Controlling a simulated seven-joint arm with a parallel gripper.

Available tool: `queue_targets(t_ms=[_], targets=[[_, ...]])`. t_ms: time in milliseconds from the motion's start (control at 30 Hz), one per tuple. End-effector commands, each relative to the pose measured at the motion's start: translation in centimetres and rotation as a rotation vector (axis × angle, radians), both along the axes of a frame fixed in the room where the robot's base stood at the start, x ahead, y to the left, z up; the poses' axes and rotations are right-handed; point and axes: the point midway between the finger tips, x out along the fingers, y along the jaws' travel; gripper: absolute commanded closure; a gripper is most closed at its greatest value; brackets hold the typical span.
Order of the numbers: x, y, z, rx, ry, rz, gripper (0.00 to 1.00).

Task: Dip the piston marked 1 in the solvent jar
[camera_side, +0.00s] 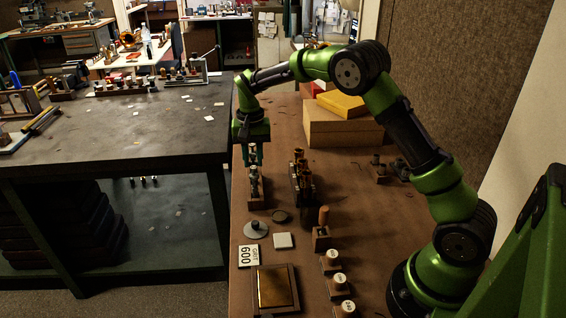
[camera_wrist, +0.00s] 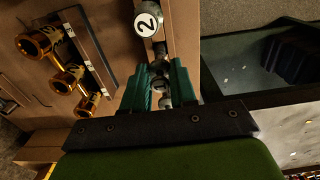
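In the side view my gripper (camera_side: 253,158) points down over a narrow wooden rack (camera_side: 256,203) near the bench's left edge. A metal piston (camera_side: 254,182) stands in the rack below the fingers. In the wrist view my green fingers (camera_wrist: 160,72) lie either side of grey metal parts (camera_wrist: 160,86); I cannot tell whether they grip them. A piston with a white cap marked 2 (camera_wrist: 146,24) stands in the rack just beyond the fingertips. No cap marked 1 is readable. I cannot make out the solvent jar for certain.
A dark block with brass tubes (camera_side: 303,180) stands right of the rack. Boxes (camera_side: 340,125) stand behind.

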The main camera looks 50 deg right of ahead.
Motion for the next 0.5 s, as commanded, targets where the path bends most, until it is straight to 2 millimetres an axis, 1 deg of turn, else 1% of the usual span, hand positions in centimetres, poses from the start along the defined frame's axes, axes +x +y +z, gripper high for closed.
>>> queue_targets(t_ms=[167,500], targets=[[0.0,0.0,0.2,0.0,-0.001,0.0,1.0],[0.1,0.0,2.2,0.0,-0.003,0.0,1.0]])
